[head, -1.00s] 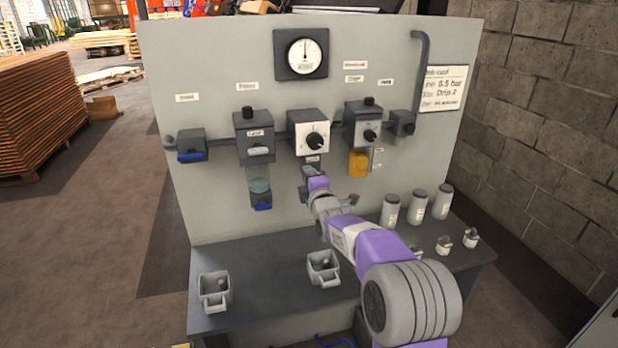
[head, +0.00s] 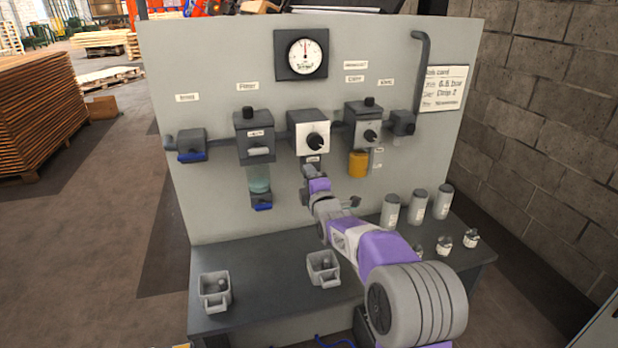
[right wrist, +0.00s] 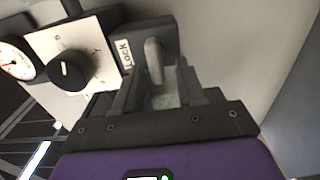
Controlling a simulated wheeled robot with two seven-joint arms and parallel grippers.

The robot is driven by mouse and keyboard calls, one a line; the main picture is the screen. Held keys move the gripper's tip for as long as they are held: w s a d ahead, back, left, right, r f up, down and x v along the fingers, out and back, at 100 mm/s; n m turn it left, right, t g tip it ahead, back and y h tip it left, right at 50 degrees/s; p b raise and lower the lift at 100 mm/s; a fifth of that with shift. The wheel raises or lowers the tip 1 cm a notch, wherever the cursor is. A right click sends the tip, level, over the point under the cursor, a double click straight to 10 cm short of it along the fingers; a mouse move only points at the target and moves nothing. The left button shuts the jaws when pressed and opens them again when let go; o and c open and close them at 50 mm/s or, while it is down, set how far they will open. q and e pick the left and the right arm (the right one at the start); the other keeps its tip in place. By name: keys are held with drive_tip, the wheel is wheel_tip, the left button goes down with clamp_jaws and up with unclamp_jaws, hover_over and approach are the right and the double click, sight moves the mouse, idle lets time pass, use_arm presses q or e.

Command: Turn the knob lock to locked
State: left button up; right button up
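The knob lock is a dark box with a "LOCK" label (right wrist: 126,53) and a pale grey lever (right wrist: 153,52), seen in the right wrist view just beyond my right gripper (right wrist: 160,85). The fingers are apart and empty, with the lever's lower end in front of the gap between them. I cannot tell whether they touch it. In the head view my right gripper (head: 312,172) is below the white-faced regulator (head: 308,133) and hides most of the lock. The regulator's black knob (right wrist: 70,69) shows beside the lock. My left gripper is out of view.
A pressure gauge (head: 302,54) is above the regulator. A filter with a clear bowl (head: 259,178) is to the left, and a unit with an amber bowl (head: 358,164) to the right. Grey bins (head: 214,291) and canisters (head: 417,203) stand on the bench.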

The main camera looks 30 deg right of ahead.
drive_tip(key=v, duration=0.6)
drive_tip(key=shift+s+p, duration=0.35)
drive_tip(key=shift+p, duration=0.1)
drive_tip(key=shift+a, duration=0.15)
